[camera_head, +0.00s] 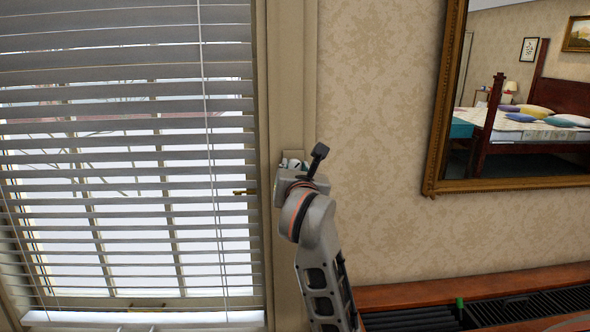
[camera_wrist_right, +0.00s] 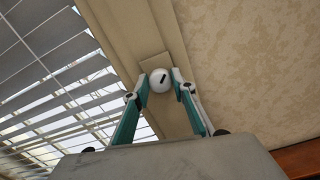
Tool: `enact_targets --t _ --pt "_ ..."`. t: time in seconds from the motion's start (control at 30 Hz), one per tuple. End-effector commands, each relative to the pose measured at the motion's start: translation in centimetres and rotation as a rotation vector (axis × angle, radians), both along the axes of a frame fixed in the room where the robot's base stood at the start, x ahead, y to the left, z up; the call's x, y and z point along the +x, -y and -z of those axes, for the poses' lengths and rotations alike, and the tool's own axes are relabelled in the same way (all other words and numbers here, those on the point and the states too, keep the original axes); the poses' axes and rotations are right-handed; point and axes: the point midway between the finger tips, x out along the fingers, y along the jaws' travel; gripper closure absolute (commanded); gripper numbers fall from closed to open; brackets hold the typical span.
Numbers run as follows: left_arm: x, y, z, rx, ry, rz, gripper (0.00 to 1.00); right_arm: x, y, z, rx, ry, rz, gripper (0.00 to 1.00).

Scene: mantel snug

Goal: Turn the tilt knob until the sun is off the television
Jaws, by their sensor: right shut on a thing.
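The tilt knob (camera_wrist_right: 160,80) is a round white knob with a dark pointer mark, on a plate on the window frame. In the right wrist view it sits between the fingertips of my right gripper (camera_wrist_right: 158,88), which is shut on it. In the head view, the right gripper (camera_head: 292,165) reaches up to the frame, and the knob is mostly hidden behind it and the wrist. The blind (camera_head: 130,140) hangs at the left with its slats open, and bright daylight shows between them. The television is not in view.
A gold-framed mirror (camera_head: 436,120) hangs on the papered wall at right and reflects a bed. A reddish wooden surface (camera_head: 400,293) with a dark grille lies below it. The wall (camera_head: 380,200) between window frame and mirror is bare.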

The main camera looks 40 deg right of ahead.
Motion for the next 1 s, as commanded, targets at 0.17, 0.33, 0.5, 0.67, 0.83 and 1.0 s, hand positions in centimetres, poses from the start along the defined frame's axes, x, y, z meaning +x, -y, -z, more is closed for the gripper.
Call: enact_targets --t 0.17,0.33,0.5,0.67,0.83,1.0 --pt "0.0 0.0 0.0 0.000 0.000 0.000 1.00 0.0 0.0 0.1 0.000 -0.002 0.000 0.62" --pt "0.0 0.0 -0.1 0.000 0.001 0.000 1.00 0.0 0.0 0.1 -0.001 -0.002 0.000 0.58" --pt "0.3 0.1 -0.3 -0.003 0.008 0.000 1.00 0.0 0.0 0.0 -0.001 -0.002 0.000 0.58" --pt "0.3 0.1 -0.3 -0.002 0.008 -0.001 1.00 -0.8 -0.6 0.1 0.001 -0.001 -0.002 0.58" --pt "0.3 0.1 -0.3 -0.002 0.006 -0.001 1.00 -3.4 -2.2 0.1 0.000 0.000 -0.003 0.58" --pt "0.2 0.1 -0.2 -0.002 0.005 -0.001 1.00 -6.4 -4.0 0.1 0.002 0.000 -0.003 0.58"
